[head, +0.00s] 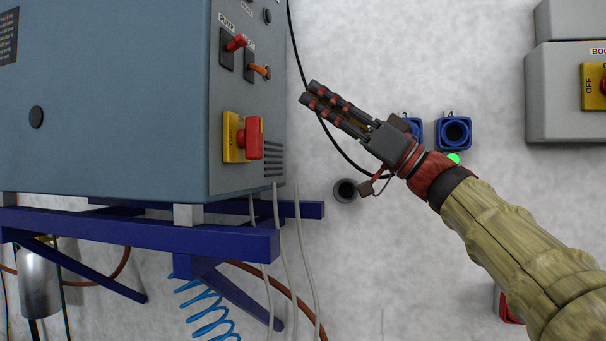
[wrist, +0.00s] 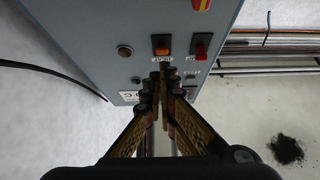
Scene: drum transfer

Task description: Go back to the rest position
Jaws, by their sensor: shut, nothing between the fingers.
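My gripper (head: 309,92) is in the upper middle of the head view, at the end of my arm, which comes in from the lower right. Its two fingers lie close together with nothing between them. They point up and left toward the side panel of a grey-blue cabinet (head: 110,110). In the wrist view the fingertips (wrist: 163,72) are closed together in front of the cabinet panel (wrist: 125,40). A gap shows between the gripper and the cabinet in the head view.
The cabinet carries a red switch (head: 237,43), an orange switch (head: 262,70) and a red-yellow knob (head: 250,137). It stands on a blue frame (head: 140,232). Blue sockets (head: 454,133) and a grey box (head: 560,95) are on the wall at right. A black cable (head: 330,140) passes behind my gripper.

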